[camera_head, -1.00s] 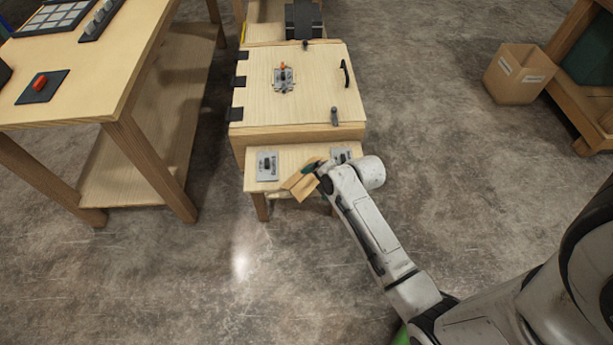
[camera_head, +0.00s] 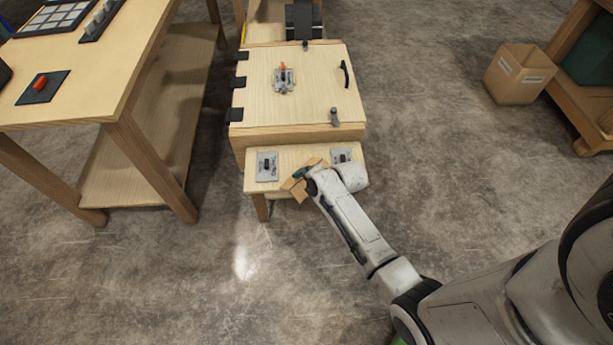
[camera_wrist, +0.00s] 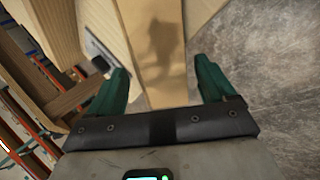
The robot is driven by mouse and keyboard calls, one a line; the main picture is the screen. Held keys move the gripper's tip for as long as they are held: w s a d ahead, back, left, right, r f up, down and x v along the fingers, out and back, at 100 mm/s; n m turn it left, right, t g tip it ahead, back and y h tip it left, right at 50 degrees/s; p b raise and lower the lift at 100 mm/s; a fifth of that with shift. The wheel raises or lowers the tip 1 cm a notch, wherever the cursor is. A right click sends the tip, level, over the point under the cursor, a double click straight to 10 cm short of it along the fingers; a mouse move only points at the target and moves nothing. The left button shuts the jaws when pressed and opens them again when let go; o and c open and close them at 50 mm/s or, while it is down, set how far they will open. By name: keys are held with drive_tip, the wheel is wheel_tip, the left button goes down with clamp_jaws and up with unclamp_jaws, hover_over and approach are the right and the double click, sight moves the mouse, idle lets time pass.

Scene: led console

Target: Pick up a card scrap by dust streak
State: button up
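The tan card scrap (camera_head: 296,188) lies at the front edge of the low wooden bench, between two grey plates, and appears to stick out over the edge. My arm and gripper hide part of it. My gripper (camera_head: 303,174) is at the scrap, with a green finger showing over it. In the wrist view, my gripper (camera_wrist: 160,88) has its two green fingers wide apart. A tan strip, which looks like the card scrap (camera_wrist: 153,40), runs between them with a dark shadow on it. I see no finger touching it. I cannot make out a dust streak.
The low bench (camera_head: 283,155) carries a left grey plate (camera_head: 267,167) and a right grey plate (camera_head: 341,155). Behind stands a wooden box with a hinged lid (camera_head: 310,100). A worktable (camera_head: 75,85) is at left, a cardboard box (camera_head: 519,75) at right. Front floor is clear.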

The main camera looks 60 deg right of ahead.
drive_tip(key=c, duration=1)
